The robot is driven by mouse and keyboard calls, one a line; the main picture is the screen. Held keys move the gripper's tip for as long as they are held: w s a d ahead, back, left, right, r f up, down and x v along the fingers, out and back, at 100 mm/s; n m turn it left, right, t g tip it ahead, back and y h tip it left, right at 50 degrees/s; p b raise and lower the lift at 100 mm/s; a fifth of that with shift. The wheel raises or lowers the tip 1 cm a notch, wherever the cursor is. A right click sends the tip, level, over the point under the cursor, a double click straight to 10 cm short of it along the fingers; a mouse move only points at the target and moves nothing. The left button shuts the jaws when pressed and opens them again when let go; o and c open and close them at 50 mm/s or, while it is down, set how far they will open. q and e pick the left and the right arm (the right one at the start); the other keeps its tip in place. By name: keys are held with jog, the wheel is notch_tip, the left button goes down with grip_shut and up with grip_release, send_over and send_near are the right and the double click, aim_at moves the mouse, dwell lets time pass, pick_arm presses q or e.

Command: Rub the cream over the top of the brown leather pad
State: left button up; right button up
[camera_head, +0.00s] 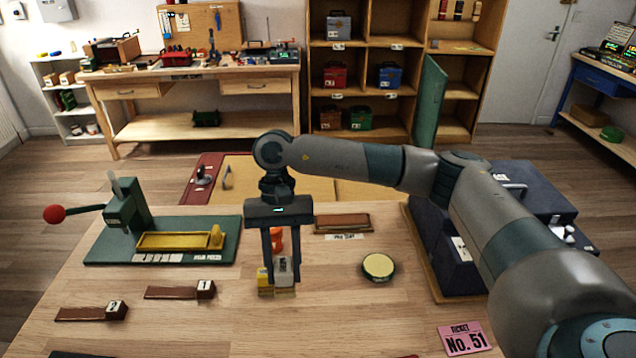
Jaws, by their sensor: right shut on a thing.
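The brown leather pad (342,221) lies flat at the back of the wooden table, behind a small white label. A round tin of pale yellow cream (379,266) stands open to the right, in front of the pad. My right gripper (281,270) points down, left of the tin and in front and left of the pad. It is shut on a small grey block (284,271); its underside is hard to make out. A yellow item (264,281) and an orange-red item (277,238) show close by the fingers. My left gripper is not in view.
A green press (125,215) with a red-knobbed lever and yellow tray stands at left. Two numbered brown parts (180,292) lie front left. A dark case (445,250) stands at right under my arm. A pink ticket (464,338) lies front right.

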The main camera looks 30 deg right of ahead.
jog(key=w+d+f+m+t+y, duration=0.15)
jog(key=w+d+m, duration=0.25)
jog(key=w+m, duration=0.65)
jog(key=w+d+f+m+t, duration=0.1)
jog(key=w+d+m+t, duration=0.2)
jog(key=w+d+m, duration=0.4)
jog(key=w+d+f+m+t+h+p, duration=0.1)
jog(key=w+d+m+t, duration=0.2)
jog(key=w+d+m, duration=0.4)
jog(key=w+d, duration=0.1)
jog(key=d, duration=0.5)
jog(key=shift+w+f, duration=0.35)
jog(key=shift+f, duration=0.05)
jog(key=shift+a+f+m, duration=0.1)
jog(key=shift+f+m, duration=0.05)
jog(key=shift+m, duration=0.1)
